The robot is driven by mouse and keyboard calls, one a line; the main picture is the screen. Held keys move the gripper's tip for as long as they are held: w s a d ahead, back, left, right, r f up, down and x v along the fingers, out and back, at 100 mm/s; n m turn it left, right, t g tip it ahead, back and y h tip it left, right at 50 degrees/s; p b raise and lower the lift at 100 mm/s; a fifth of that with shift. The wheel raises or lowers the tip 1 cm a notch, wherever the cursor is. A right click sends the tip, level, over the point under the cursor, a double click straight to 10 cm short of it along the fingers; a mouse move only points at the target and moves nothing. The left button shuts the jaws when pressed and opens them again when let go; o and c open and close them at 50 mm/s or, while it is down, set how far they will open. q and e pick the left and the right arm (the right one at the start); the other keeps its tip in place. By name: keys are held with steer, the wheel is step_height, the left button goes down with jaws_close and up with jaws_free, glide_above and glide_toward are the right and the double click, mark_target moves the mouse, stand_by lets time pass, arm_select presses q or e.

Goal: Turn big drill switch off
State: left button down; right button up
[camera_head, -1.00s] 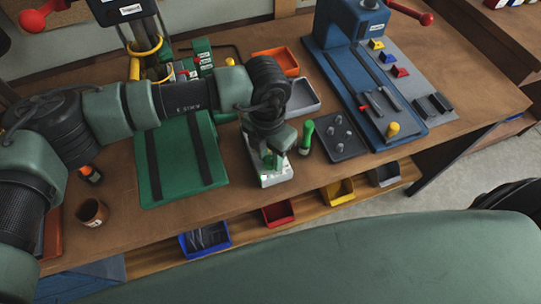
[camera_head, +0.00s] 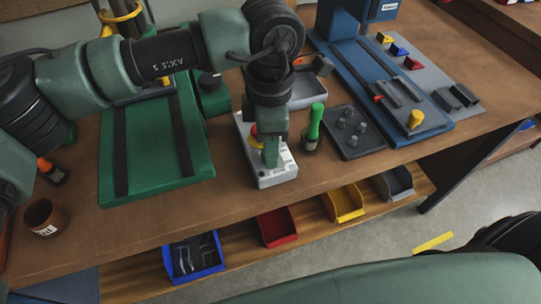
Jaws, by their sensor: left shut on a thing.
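A pale grey switch box (camera_head: 277,178) lies on the wooden bench near its front edge. A red and yellow part (camera_head: 254,132) shows on it beside my fingers. My left gripper (camera_head: 270,160) reaches down onto the box from above and is shut on its switch, which the fingers mostly hide. The big blue drill (camera_head: 345,65) stands at the back right, its upper part cut off by the top edge of the picture. My right gripper is not in view.
A green slotted base (camera_head: 155,150) lies to the left. A green-capped bottle (camera_head: 313,128) and a dark tray (camera_head: 355,142) stand close to the right of the box. A brown cup (camera_head: 42,218) is at far left. Blue (camera_head: 193,258), red (camera_head: 276,227) and yellow (camera_head: 343,203) bins sit below.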

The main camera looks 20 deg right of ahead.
arm_select(q)
steer(key=shift+m+b, duration=0.85)
steer(key=shift+m, duration=0.15)
steer(key=shift+r, duration=0.1)
steer(key=c, duration=1.1)
jaws_free()
steer(key=shift+o, duration=0.2)
step_height(320, 180, up, 8)
steer(key=shift+w+d+f+b, duration=0.1)
steer(key=shift+w+f+b, duration=0.05)
steer(key=shift+b, duration=0.25)
